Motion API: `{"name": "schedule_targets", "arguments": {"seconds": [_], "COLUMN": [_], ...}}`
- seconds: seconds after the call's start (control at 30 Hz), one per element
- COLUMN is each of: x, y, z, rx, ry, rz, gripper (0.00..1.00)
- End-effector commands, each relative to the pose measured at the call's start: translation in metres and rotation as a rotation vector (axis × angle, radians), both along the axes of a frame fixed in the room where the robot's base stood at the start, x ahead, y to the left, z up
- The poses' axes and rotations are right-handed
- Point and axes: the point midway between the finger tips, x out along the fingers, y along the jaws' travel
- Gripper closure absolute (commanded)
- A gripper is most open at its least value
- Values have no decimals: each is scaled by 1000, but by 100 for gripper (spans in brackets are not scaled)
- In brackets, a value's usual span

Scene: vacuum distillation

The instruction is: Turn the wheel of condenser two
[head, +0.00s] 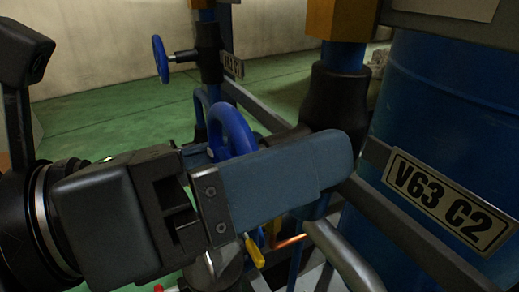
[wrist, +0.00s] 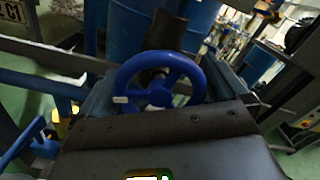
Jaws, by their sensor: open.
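The blue handwheel of condenser two (head: 233,128) sits on a black valve body (head: 340,98) on a blue pipe, beside a plate reading "V63 C2" (head: 450,200). In the head view, my gripper's near finger hides much of the wheel. My gripper (head: 300,165) is open, with its blue-grey fingers reaching toward the valve. In the wrist view, the whole wheel rim and hub (wrist: 158,95) show between the two spread fingers of my gripper (wrist: 161,84). The fingers flank the rim left and right. I cannot tell whether either touches it.
A second blue handwheel (head: 161,60) stands further back at left with its own small plate (head: 231,66). A large blue drum (head: 435,110) stands right behind the grey frame rail (head: 400,235). A metal pipe (head: 345,255) runs below my finger. Green floor (head: 110,115) lies open at left.

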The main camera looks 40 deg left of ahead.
Motion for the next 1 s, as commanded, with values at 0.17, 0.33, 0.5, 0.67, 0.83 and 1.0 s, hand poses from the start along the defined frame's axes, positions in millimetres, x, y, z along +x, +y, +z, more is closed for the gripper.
{"name": "schedule_targets", "arguments": {"seconds": [0.17, 0.33, 0.5, 0.67, 0.83, 1.0], "x": [-9, -35, -59, -70, -73, -72], "y": [5, 15, 25, 29, 30, 30], "z": [1, 1, 0, 0, -1, 0], "rx": [-1, 0, -1, 0, 0, 0], "ry": [-2, 0, 0, 0, 0, 0], "rz": [3, 4, 4, 1, 0, 0], "gripper": [0, 0, 0, 0, 0, 0]}}
